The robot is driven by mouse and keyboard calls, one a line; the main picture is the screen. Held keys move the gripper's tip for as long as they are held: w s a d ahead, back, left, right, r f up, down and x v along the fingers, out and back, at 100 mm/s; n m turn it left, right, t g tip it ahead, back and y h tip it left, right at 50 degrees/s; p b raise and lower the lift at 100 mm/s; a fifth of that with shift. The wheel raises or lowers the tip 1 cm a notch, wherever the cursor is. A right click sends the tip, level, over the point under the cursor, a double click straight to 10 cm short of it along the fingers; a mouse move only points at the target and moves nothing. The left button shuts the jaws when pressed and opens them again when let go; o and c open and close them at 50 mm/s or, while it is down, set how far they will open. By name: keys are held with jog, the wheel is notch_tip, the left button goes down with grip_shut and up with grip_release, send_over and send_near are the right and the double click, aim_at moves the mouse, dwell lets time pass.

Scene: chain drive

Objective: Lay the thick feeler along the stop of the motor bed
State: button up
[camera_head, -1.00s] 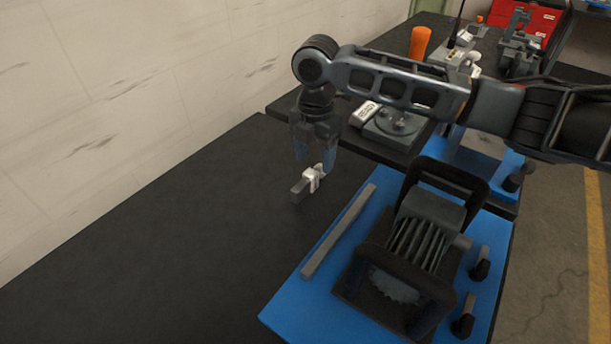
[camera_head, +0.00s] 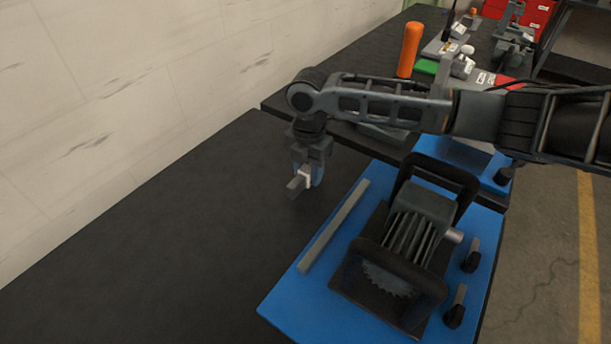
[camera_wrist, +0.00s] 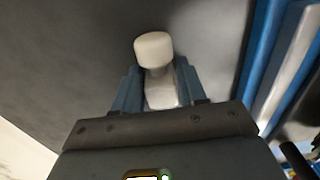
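My gripper (camera_head: 308,176) points down left of the motor bed. Its blue fingers close on the white part of the thick feeler (camera_head: 297,186), a short grey bar. In the wrist view a pale block with a rounded white end (camera_wrist: 154,50) sits between the fingers of my gripper (camera_wrist: 160,92). I cannot tell whether the feeler touches the black bench. The motor bed (camera_head: 288,308) is a blue plate. Its stop (camera_head: 333,226), a long grey bar along the plate's left side, is apart from the feeler. The stop also shows in the wrist view (camera_wrist: 288,65).
A grey motor (camera_head: 420,220) with dark frames stands on the bed, right of the stop. Two dark-knobbed clamps (camera_head: 456,312) are on the right. An orange handle (camera_head: 408,50) and other tools stand on the far bench. The black bench (camera_head: 150,240) to the left is clear.

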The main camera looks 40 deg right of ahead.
grip_shut()
jog(key=shift+r, duration=0.2)
